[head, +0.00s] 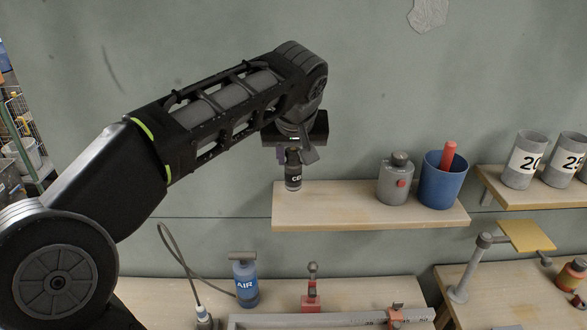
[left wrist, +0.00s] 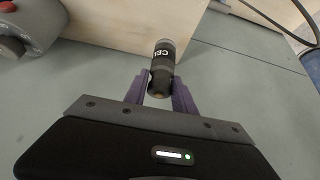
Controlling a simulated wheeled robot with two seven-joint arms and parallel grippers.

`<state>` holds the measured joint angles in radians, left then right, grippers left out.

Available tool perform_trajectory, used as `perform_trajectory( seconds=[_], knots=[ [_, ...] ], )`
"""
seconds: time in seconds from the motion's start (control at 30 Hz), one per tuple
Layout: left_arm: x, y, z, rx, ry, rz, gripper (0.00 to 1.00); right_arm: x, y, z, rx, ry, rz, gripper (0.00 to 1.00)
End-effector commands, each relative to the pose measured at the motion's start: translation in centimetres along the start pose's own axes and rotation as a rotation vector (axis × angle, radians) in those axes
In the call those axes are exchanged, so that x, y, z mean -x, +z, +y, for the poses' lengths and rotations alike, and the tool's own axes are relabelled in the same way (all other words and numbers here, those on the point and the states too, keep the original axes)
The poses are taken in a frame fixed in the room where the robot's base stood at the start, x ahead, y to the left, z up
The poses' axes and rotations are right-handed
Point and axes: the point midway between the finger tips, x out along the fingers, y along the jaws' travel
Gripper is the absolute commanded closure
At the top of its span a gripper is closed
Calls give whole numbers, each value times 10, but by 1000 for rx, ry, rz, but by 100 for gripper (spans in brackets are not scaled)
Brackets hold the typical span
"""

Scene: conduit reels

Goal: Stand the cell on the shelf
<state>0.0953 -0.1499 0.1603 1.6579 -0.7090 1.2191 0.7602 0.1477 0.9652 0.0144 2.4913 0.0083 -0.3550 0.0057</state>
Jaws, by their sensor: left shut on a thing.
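The cell is a small dark cylinder with white lettering. In the head view the cell (head: 293,178) hangs upright below my left gripper (head: 292,154), at the left end of the wooden shelf (head: 345,212). In the left wrist view the cell (left wrist: 162,62) is between the two purple fingers of my left gripper (left wrist: 160,88), which is shut on it. The shelf (left wrist: 130,22) shows just beyond it. I cannot tell whether the cell's base touches the shelf. My right gripper is not in view.
On the shelf, a grey canister (head: 396,182) with a red knob and a blue cup (head: 441,183) with a red stick stand to the right. The shelf's middle is clear. Below, a blue AIR bottle (head: 245,280) and a red tool (head: 311,292) stand on a bench.

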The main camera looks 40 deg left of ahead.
Motion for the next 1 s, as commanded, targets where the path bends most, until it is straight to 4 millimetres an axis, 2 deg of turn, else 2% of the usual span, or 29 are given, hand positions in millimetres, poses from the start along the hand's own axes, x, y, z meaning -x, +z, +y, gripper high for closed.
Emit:
perform_trajectory(
  seconds=[0.2, 0.63, 0.67, 0.9, 1.0],
  knots=[
    [-25, 17, -1, 0, -2, -2, 100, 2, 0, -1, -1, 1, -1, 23],
    [-32, 21, 0, 0, 0, -1, 100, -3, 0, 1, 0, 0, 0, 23],
    [-31, 20, 0, 0, 0, -1, 67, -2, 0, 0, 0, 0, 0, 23],
    [-31, 20, 0, 0, -1, -1, 47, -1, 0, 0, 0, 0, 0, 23],
    [-31, 20, 0, 0, -1, -1, 47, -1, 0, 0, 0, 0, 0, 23]
  ],
)
